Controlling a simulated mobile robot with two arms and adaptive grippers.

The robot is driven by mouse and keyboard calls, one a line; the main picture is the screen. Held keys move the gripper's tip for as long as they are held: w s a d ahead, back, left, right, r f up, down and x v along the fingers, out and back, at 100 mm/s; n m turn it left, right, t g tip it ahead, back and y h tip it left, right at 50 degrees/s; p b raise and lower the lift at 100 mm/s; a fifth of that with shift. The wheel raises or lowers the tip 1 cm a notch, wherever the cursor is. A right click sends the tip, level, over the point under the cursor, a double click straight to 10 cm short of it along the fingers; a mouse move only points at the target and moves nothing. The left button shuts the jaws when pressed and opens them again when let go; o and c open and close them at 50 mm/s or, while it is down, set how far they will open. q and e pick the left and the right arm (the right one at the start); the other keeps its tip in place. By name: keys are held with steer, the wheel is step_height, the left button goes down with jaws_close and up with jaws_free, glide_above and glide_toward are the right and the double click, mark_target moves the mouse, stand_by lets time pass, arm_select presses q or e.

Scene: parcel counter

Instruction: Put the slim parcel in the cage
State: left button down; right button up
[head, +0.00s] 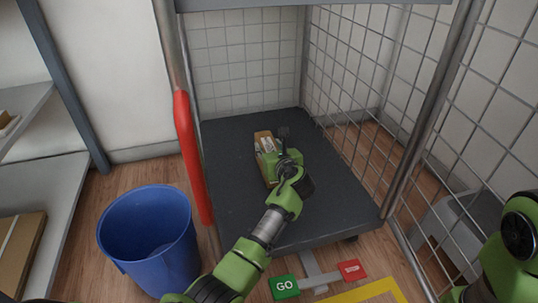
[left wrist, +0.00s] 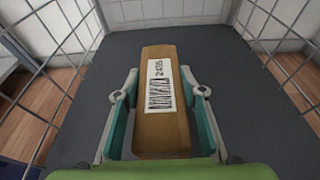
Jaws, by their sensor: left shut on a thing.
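The slim parcel (head: 263,137) is a long, narrow brown box with a white label. In the left wrist view the slim parcel (left wrist: 160,130) lies lengthwise between the fingers, its barcode and number showing. My left gripper (head: 277,153) is inside the cage and shut on the parcel, a finger along each long side; the left gripper (left wrist: 160,94) also shows in the wrist view. The cage (head: 232,212) has a dark flat deck and wire mesh walls, with its front open towards me. The parcel is over the deck; I cannot tell whether it touches it. My right gripper is not in view.
A blue bin (head: 150,240) stands left of the cage. A red bar (head: 190,155) runs down the cage's left front post. Green GO (head: 285,287) and red (head: 352,270) pads are in front. Shelves (head: 40,200) stand far left. The deck around the parcel is bare.

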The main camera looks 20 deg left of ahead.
arm_select(q)
steer(key=shift+f, duration=0.15)
steer(key=c, duration=1.3)
jaws_free()
